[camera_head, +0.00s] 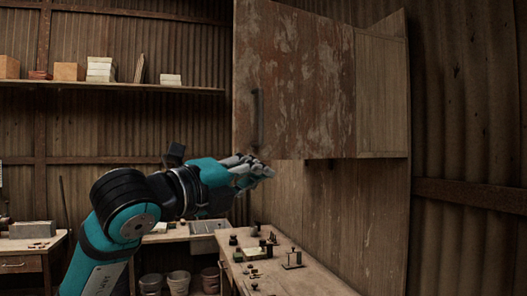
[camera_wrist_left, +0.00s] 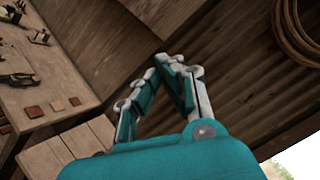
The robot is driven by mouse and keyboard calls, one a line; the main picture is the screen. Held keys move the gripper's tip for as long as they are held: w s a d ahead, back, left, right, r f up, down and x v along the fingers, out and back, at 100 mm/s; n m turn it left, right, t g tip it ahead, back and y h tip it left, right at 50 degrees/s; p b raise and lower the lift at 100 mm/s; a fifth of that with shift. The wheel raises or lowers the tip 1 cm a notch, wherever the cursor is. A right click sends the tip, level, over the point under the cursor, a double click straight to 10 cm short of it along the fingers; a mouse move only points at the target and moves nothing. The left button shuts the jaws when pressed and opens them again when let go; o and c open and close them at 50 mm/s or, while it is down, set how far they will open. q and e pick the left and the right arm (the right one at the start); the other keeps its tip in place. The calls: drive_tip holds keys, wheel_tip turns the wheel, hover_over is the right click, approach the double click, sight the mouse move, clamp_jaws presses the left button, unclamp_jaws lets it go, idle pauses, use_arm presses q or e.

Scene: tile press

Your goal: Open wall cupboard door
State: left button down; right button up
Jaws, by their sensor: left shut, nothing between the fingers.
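The wall cupboard door (camera_head: 303,75) is a weathered brown panel at the upper middle of the head view. A dark upright handle (camera_head: 257,118) sits near its left edge. I cannot tell whether the door is ajar. My left gripper (camera_head: 268,171) is shut and empty, just below the door's lower edge and below the handle, apart from the handle in the picture. In the left wrist view its fingers (camera_wrist_left: 165,60) come together in front of wood panelling and corrugated wall. My right gripper is not in view.
A paler cupboard panel (camera_head: 383,95) adjoins the door on the right. Below is a workbench (camera_head: 310,278) with several small tools. A shelf (camera_head: 200,88) with boxes runs along the back wall. Buckets (camera_head: 178,281) stand on the floor. A coiled rope (camera_wrist_left: 296,30) hangs on the wall.

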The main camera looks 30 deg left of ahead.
sight(244, 150)
use_arm(q)
drive_tip(key=w+a+r+y+p, duration=0.1)
drive_tip(key=w+a+r+p, duration=0.1)
drive_tip(key=w+p, duration=0.2)
drive_tip(key=w+a+r+n+y+p, duration=0.1)
drive_tip(key=w+a+r+p, duration=0.1)
drive_tip(key=w, duration=0.4)
drive_tip(key=shift+w+a+p, duration=0.25)
drive_tip(key=shift+a+p, duration=0.1)
drive_tip(key=shift+p, duration=0.55)
drive_tip(key=shift+w+f, duration=0.1)
drive_tip(key=shift+w, duration=0.05)
drive_tip(key=w+a, duration=0.1)
drive_tip(key=a, duration=0.1)
drive_tip(key=w+a+h, duration=0.1)
drive_tip(key=a, duration=0.2)
drive_tip(key=w+a+h, duration=0.1)
drive_tip(key=a, duration=0.1)
drive_tip(key=shift+w+a+m+b, duration=0.1)
drive_tip(key=shift+a+m+b, duration=0.05)
drive_tip(key=shift+m+b, duration=0.25)
drive_tip(key=shift+d, duration=0.2)
